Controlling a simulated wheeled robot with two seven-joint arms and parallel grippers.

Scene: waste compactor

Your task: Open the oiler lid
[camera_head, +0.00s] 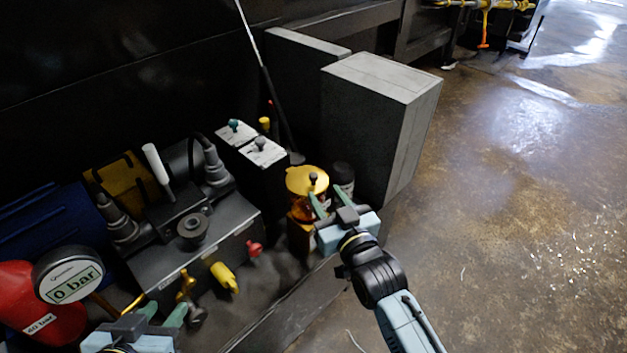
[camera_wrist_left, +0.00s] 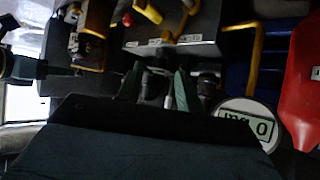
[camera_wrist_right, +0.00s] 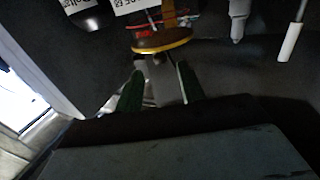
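The oiler (camera_head: 303,208) is an amber cup with a round yellow lid (camera_head: 300,181) and a small dark knob, right of the middle in the head view. The lid also shows edge-on at the top of the right wrist view (camera_wrist_right: 163,44). My right gripper (camera_head: 328,201) is open, with its fingers pointing at the oiler's near right side; whether they touch it cannot be told. In the right wrist view its fingers are apart and nothing is held. My left gripper (camera_head: 162,311) is open and empty at the lower left, in front of the machine.
A pressure gauge (camera_head: 70,274) reading 0 bar and a red container (camera_head: 40,318) stand near my left gripper. Yellow (camera_head: 224,276) and red (camera_head: 254,248) knobs stick out of the machine's front. A grey box (camera_head: 375,115) stands behind the oiler. Open floor lies right.

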